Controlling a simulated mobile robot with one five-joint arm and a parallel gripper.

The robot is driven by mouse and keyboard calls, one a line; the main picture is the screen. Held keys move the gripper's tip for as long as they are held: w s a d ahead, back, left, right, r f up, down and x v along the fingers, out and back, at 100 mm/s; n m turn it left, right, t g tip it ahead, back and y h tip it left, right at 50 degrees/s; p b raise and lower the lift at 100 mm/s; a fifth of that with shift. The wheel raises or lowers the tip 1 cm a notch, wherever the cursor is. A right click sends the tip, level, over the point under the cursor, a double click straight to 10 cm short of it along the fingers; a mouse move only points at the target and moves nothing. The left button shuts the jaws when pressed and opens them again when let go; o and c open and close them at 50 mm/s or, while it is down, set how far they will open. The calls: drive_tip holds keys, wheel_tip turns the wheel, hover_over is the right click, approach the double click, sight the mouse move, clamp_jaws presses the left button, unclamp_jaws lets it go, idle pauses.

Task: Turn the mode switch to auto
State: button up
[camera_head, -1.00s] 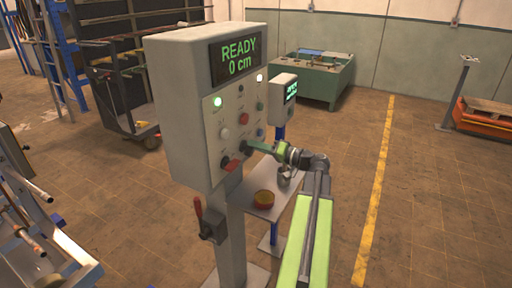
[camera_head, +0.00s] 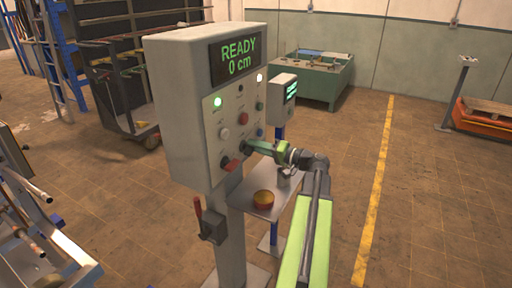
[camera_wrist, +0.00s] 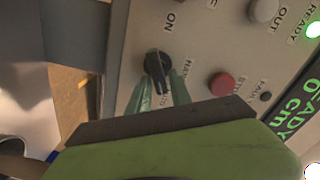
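The mode switch (camera_wrist: 157,65) is a black rotary knob on the pale control panel, with its pointed handle toward my gripper in the wrist view. Small lettering beside it is partly covered by a finger. My gripper (camera_wrist: 161,92) has its two green fingertips on either side of the knob's handle. The fingers are apart; whether they touch the knob is not clear. In the head view my gripper (camera_head: 248,146) reaches the panel's front from the right, and its fingers hide most of the switch. The control box (camera_head: 181,106) shows "READY 0 cm" on its display (camera_head: 237,57).
A red button (camera_wrist: 221,84) and a pale button (camera_wrist: 264,9) sit near the switch. A small table (camera_head: 249,203) with a red-yellow object (camera_head: 264,198) stands below my arm.

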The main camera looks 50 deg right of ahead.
drive_tip(key=shift+o, duration=0.8)
drive_tip(key=v, duration=1.7)
drive_tip(key=shift+s, duration=0.25)
drive_tip(key=shift+f, duration=0.1)
